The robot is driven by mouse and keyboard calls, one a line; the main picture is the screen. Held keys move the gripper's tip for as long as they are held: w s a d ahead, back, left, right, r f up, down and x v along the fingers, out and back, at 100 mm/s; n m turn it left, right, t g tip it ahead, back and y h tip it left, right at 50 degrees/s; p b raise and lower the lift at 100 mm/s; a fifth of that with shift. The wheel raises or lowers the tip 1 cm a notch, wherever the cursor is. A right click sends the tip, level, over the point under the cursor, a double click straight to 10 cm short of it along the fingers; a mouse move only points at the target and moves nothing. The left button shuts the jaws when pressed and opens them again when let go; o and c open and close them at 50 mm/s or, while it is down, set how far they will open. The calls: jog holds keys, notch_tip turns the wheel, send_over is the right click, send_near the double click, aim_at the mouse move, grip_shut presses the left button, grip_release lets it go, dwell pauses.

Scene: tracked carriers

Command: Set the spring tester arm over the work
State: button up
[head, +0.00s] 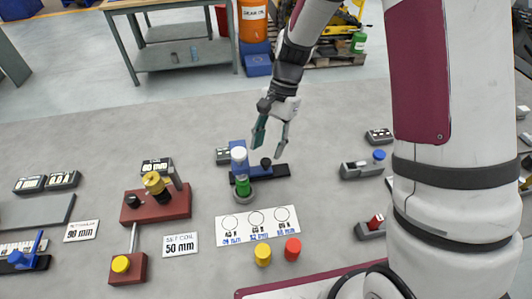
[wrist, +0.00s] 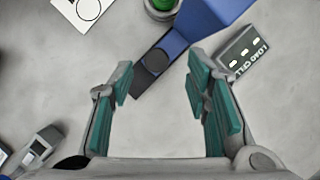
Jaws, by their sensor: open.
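The spring tester stands at the middle of the table. I cannot tell which part is the arm or the work. My gripper (head: 270,145) is open and empty, pointing down above the tester's right part. In the wrist view, the dark base (wrist: 148,78) and a blue part (wrist: 218,10) show beyond my open fingers (wrist: 160,82); the green cylinder (wrist: 160,8) is cut off at the top.
A load cell display (head: 222,156) stands beside the tester. A white card with circles (head: 257,226) lies in front, with yellow (head: 263,254) and red (head: 293,249) cylinders near it. A red block fixture (head: 158,207) is left.

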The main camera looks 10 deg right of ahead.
jog(key=v, duration=0.8)
jog(key=s+d+r+n+t+h, duration=0.1)
jog(key=s+d+r+n+t, duration=0.1)
jog(key=s+r, duration=0.4)
jog(key=s+d+r+n+t+h, duration=0.1)
jog(key=s+d+r+n+t, duration=0.2)
jog(key=r, duration=0.4)
jog(key=s+d+r+n+t, duration=0.1)
jog(key=s+n, duration=0.1)
jog(key=s, duration=0.4)
jog(key=s+d+r+n+t+h, duration=0.1)
jog(key=s+r+n+t, duration=0.1)
jog(key=s, duration=0.5)
jog(key=shift+s+d, duration=0.25)
jog(key=shift+d, duration=0.1)
